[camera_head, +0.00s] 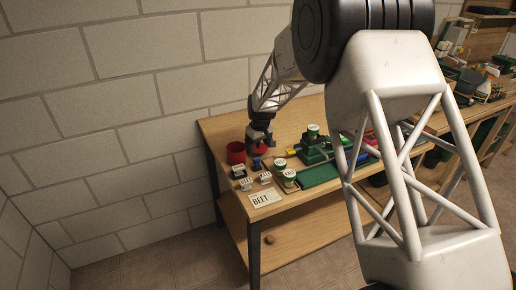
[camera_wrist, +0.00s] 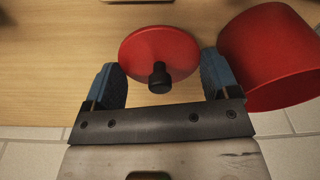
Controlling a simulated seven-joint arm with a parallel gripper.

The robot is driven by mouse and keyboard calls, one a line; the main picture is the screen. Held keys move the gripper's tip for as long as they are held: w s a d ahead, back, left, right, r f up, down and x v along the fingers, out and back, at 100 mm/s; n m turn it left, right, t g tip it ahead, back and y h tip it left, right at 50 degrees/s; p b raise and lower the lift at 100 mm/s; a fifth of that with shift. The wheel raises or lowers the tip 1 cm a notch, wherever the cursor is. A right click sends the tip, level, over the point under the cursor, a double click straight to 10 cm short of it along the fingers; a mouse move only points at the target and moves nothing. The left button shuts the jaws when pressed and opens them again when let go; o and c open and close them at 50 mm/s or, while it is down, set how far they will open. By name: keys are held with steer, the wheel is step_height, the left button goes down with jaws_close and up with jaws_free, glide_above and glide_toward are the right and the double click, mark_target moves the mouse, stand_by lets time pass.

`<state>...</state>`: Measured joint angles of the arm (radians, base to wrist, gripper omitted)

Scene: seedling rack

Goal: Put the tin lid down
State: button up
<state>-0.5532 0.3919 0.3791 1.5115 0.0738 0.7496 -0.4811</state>
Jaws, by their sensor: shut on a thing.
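The tin lid (camera_wrist: 150,52) is a red disc with a black knob (camera_wrist: 160,78), seen between the two blue-padded fingers in the wrist view. The knob points toward the wrist camera. I cannot tell whether the lid's underside touches the table. A red open tin (camera_wrist: 268,55) is close beside the right finger. In the head view my gripper (camera_head: 260,142) is over the left end of the table, and the red tin (camera_head: 236,153) stands just left of it.
The wooden table (camera_head: 222,123) has its back edge along the block wall (camera_head: 120,100). A BEET card (camera_head: 264,198), small label cards (camera_head: 246,184) and green-and-white tins (camera_head: 289,178) are in front. Green trays (camera_head: 318,150) stand to the right. Bare wood lies left of the lid in the wrist view.

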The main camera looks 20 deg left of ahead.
mark_target(261, 149)
steer(key=shift+f, duration=0.85)
steer(key=shift+f, duration=0.1)
steer(key=o, duration=0.6)
steer(key=r, duration=0.8)
steer(key=d+r, duration=0.1)
steer(key=r, duration=0.3)
steer(key=shift+s+d+r, duration=0.1)
steer(key=shift+s, duration=0.3)
steer(key=shift+d, duration=0.1)
